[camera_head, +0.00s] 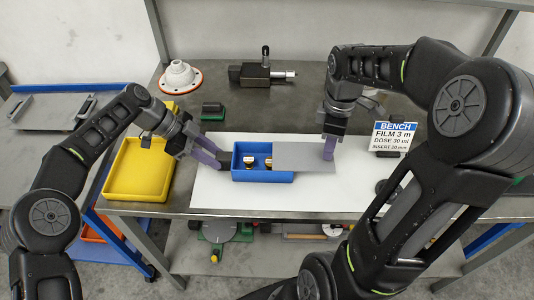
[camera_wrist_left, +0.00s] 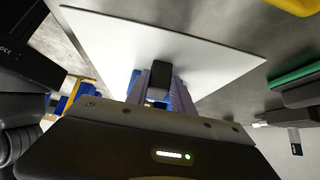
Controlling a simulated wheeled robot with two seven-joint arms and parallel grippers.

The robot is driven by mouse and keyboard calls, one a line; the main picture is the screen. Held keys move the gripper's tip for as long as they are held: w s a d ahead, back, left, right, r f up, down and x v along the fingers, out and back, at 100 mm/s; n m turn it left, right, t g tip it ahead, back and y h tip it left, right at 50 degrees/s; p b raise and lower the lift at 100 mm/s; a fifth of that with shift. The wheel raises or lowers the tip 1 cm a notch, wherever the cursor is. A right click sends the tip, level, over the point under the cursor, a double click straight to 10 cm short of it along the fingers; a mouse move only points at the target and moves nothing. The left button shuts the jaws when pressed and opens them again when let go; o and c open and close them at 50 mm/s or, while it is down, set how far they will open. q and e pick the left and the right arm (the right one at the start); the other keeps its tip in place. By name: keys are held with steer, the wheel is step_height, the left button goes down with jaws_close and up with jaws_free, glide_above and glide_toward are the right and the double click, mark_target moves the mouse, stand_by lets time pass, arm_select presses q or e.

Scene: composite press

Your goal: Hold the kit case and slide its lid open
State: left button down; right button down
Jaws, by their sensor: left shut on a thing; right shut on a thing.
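The blue kit case (camera_head: 262,177) sits on the white mat (camera_head: 230,199) in the head view, with small items (camera_head: 249,162) visible inside its open left part. Its grey lid (camera_head: 300,156) is slid to the right, covers part of the case and overhangs its right end. My left gripper (camera_head: 222,160) is shut on the case's left end. My right gripper (camera_head: 329,148) is shut on the lid near its right end. In the left wrist view the left fingers (camera_wrist_left: 160,85) point at the mat, and the case is mostly hidden behind them.
A yellow tray (camera_head: 139,193) stands left of the mat. A sign (camera_head: 393,136) stands to the right, close to my right arm. A white flanged part (camera_head: 181,76) and a dark device (camera_head: 262,73) stand at the back. The mat's front strip is clear.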

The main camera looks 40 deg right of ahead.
steer(key=shift+s+d, duration=0.2)
steer(key=c, duration=1.2)
jaws_free()
steer(key=shift+r, duration=0.1)
step_height(320, 180, up, 12)
steer(key=shift+f, duration=0.1)
